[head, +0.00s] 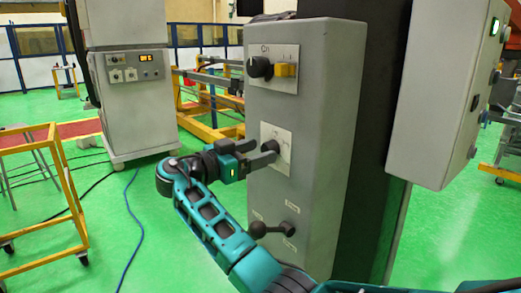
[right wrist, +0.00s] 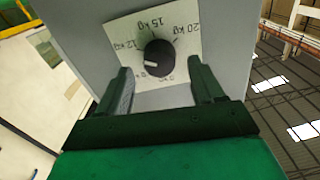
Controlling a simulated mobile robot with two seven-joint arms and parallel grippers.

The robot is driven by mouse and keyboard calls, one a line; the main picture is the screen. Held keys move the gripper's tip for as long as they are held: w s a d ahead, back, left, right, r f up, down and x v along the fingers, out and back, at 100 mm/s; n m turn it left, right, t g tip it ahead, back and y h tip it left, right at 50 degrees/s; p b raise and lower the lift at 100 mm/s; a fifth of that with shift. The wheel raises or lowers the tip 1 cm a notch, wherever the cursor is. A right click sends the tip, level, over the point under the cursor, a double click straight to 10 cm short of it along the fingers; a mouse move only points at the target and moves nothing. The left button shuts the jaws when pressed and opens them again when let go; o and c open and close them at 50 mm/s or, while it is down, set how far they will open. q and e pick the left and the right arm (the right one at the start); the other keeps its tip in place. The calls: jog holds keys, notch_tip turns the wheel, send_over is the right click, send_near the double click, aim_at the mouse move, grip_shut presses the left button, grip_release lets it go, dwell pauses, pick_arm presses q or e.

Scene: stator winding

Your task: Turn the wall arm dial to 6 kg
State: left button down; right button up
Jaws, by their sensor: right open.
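The wall arm dial is a round black knob (right wrist: 160,57) on a pale label plate marked 12 kg, 15 kg and 20 kg. Its white pointer mark faces lower left in the right wrist view, below the 12 kg marking. The label's lower left part is hidden behind a finger, and I cannot read a 6 kg mark. In the head view the dial's plate (head: 284,138) is the middle one on the grey cabinet. My right gripper (right wrist: 161,75) is open, its fingertips on either side of the knob. My left gripper is out of view.
The grey cabinet (head: 330,110) also carries a black knob (head: 260,68) with a yellow switch above and a dark lever (head: 272,230) below. A grey control box (head: 440,95) is at right. A yellow cart (head: 45,200) stands at left. Green floor between is mostly clear.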

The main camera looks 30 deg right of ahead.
jog(key=shift+w+d, duration=0.1)
jog(key=shift+d, duration=0.75)
jog(key=shift+c, duration=0.3)
jog(key=c, duration=1)
